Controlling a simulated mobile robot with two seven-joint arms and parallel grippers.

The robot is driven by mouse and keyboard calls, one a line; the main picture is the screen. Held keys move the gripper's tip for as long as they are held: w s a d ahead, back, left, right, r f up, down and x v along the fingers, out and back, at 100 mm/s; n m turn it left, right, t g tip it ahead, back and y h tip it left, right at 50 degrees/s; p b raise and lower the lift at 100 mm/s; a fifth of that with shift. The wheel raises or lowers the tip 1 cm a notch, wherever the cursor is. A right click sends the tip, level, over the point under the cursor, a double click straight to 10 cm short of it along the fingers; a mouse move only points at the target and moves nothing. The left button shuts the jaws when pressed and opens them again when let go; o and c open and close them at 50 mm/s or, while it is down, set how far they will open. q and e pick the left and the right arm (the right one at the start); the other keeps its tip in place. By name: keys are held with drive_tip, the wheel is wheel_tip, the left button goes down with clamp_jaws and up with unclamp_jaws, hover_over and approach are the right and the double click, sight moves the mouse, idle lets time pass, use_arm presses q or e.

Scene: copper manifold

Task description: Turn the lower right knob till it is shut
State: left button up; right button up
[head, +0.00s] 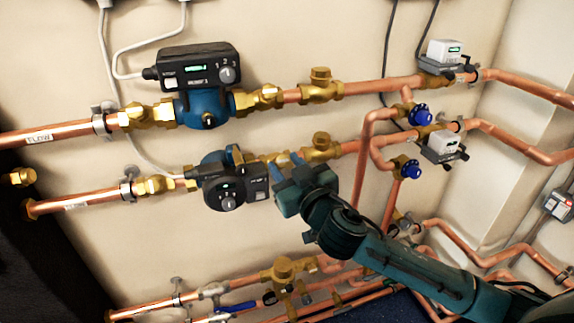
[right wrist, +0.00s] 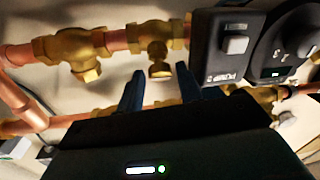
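Two blue round knobs sit on copper pipes at the right of the head view. The upper blue knob (head: 421,115) is above and the lower blue knob (head: 411,168) is below it. My right gripper (head: 284,160) is well left of both knobs, in front of the lower pipe run, just right of the lower pump (head: 229,190). In the right wrist view its two fingers (right wrist: 158,75) are apart, with a brass fitting (right wrist: 159,62) showing beyond the gap. I cannot tell whether they touch anything. No blue knob shows in the wrist view. My left gripper is not in view.
An upper pump (head: 205,85) with a dial hangs on the upper pipe. White-topped meter boxes (head: 444,53) (head: 441,146) sit close to the blue knobs. A blue-handled valve (head: 237,307) and several pipes run low. Bare wall (head: 270,30) shows above.

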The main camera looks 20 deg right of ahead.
drive_tip(key=shift+c, duration=0.6)
drive_tip(key=c, duration=0.6)
